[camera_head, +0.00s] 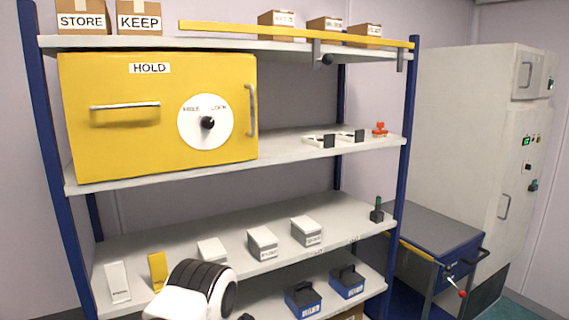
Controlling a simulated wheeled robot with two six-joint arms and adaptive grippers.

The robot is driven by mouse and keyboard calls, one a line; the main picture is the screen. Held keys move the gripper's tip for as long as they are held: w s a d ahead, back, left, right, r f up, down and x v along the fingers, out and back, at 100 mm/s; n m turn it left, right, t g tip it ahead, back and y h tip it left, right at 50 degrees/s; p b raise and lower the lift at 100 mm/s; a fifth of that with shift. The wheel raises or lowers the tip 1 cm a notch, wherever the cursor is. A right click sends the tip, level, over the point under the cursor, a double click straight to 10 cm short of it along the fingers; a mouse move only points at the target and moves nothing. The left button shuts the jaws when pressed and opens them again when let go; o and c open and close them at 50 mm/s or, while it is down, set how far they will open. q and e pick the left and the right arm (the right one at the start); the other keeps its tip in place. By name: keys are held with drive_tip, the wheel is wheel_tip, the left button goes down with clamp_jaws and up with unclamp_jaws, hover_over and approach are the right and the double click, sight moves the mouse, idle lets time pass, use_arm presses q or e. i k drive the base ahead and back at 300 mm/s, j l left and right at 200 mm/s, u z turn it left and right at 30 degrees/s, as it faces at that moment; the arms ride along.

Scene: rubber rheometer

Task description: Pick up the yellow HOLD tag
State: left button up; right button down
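A small yellow tag (157,270) stands on the third shelf, near its front left edge, next to a white tag (118,282) of similar shape. I cannot read any word on the yellow tag. A white and black part of my own arm comes up from the bottom edge, just right of the yellow tag and close to its lower right side in the picture. Whether they touch cannot be told. No gripper fingers show.
A yellow cabinet (130,160) marked HOLD, with a dial, fills the left of the second shelf. White boxes (262,243) stand right of the tags. Blue-black bins (303,298) sit on the lowest shelf. A cart (440,237) and grey machine (460,130) stand at right.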

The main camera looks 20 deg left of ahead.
sight(158, 262)
drive_tip(key=u, duration=1.15)
